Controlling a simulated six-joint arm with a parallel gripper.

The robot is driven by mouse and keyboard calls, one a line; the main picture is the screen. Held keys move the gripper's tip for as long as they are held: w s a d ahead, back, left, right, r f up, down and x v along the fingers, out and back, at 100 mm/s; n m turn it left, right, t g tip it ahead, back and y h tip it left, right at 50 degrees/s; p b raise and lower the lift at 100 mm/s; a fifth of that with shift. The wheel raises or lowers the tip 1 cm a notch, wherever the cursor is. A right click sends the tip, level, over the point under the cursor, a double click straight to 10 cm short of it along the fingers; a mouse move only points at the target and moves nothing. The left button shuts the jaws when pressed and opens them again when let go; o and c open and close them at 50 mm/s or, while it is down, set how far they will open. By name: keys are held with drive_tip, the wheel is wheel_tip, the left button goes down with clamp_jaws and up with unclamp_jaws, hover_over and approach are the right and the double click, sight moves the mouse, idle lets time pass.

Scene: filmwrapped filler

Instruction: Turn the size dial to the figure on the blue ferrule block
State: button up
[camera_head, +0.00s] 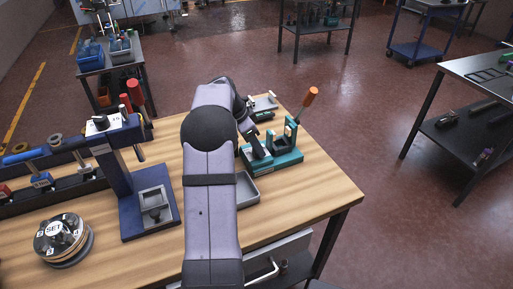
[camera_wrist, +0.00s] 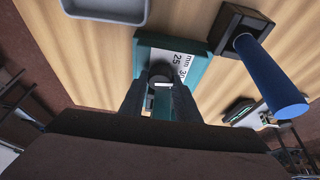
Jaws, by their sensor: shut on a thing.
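A teal fixture (camera_head: 284,164) stands at the right end of the wooden bench. In the wrist view, its teal base (camera_wrist: 218,75) carries a white scale plate (camera_wrist: 185,58) reading 25, 30 and mm. My gripper (camera_wrist: 160,88) is at this plate, its two fingers shut around a dark round knob (camera_wrist: 160,69), which appears to be the size dial. The fingers hide part of the knob, and its setting is not readable. A round stack marked SET (camera_head: 62,238) with figures around it lies at the front left. I cannot tell which item is the blue ferrule block, and no figure on it is readable.
A rack (camera_head: 45,178) with rings and handled tools is farther left. A grey tray (camera_head: 247,188) lies beside my arm. An orange-handled lever (camera_head: 310,96) rises at the fixture.

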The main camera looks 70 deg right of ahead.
drive_tip(key=shift+m+y, duration=0.3)
drive_tip(key=shift+m, duration=0.5)
drive_tip(key=o, duration=1)
drive_tip(key=shift+o, duration=0.2)
drive_tip(key=shift+w+r, duration=0.1)
drive_tip(key=shift+r, duration=0.05)
drive_tip(key=b+v, duration=0.1)
drive_tip(key=v, duration=0.6)
drive_tip(key=shift+w, duration=0.15)
